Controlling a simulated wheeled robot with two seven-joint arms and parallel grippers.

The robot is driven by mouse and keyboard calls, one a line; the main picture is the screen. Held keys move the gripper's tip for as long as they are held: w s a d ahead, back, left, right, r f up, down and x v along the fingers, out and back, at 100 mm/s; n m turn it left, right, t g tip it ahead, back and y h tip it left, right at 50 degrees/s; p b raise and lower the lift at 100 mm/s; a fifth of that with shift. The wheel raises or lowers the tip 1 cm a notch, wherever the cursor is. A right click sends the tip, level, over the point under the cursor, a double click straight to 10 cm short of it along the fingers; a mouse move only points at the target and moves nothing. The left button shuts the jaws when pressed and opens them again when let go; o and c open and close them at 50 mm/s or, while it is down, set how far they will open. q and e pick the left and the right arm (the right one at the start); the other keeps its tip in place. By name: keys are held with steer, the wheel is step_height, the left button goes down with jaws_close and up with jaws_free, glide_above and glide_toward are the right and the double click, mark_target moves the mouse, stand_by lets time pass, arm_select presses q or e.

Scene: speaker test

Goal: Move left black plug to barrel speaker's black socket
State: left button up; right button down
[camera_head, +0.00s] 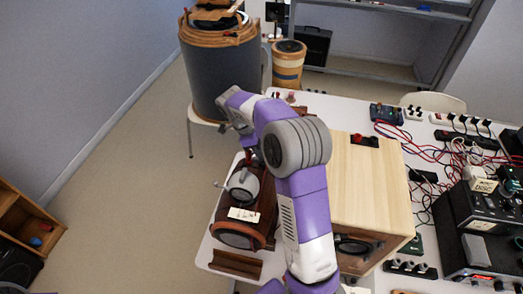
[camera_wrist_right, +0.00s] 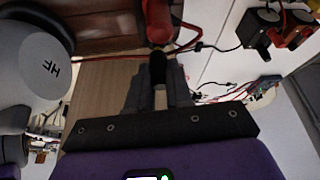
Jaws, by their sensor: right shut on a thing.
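My right gripper (camera_wrist_right: 158,88) is shut on a black plug (camera_wrist_right: 158,67), which shows between its fingers in the right wrist view. A red plug-like cylinder (camera_wrist_right: 157,22) appears just beyond it; whether they touch is unclear. In the head view my purple right arm reaches over the brown wooden speaker (camera_head: 265,203), and its gripper is mostly hidden. A large grey barrel speaker (camera_head: 222,75) with wooden rims stands at the back left. A smaller wooden barrel (camera_head: 288,66) stands behind the table. The barrel's black socket cannot be made out. My left gripper is not in view.
A pale wooden box speaker (camera_head: 368,190) bears a red-and-black terminal (camera_head: 364,141); a similar terminal (camera_wrist_right: 280,28) shows in the wrist view. Red and black cables and black equipment (camera_head: 480,225) crowd the right side.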

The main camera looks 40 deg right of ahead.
steer(key=shift+f+b, duration=0.6)
steer(key=shift+f, duration=0.3)
stand_by(0.5)
steer(key=c, duration=1)
jaws_free()
steer(key=shift+o, duration=0.2)
steer(key=shift+r+p, duration=2.9)
steer(key=shift+r, duration=0.9)
